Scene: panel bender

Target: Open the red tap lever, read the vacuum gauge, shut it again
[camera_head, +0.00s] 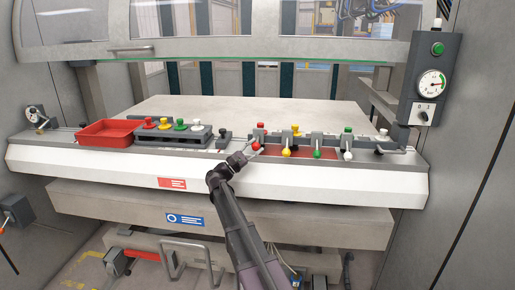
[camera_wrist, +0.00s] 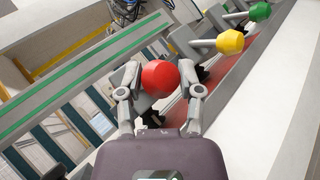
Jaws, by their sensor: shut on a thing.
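The red ball knob of the tap lever (camera_head: 256,147) is at the front edge of the lever row, at my gripper's tip in the head view. In the wrist view the red knob (camera_wrist: 160,77) sits between the two fingers of my gripper (camera_wrist: 160,90), which are shut on it. The lever's rod is mostly hidden behind the knob and fingers. A round white gauge (camera_head: 431,83) is on a grey box at the right. Which one is the vacuum gauge is not clear, and neither reading is legible.
Right of the held knob are levers with yellow (camera_head: 286,153), green (camera_head: 316,155) and white (camera_head: 348,155) knobs. The yellow knob (camera_wrist: 230,42) is close by in the wrist view. A red tray (camera_head: 106,132) and a rack with coloured knobs (camera_head: 172,138) stand left.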

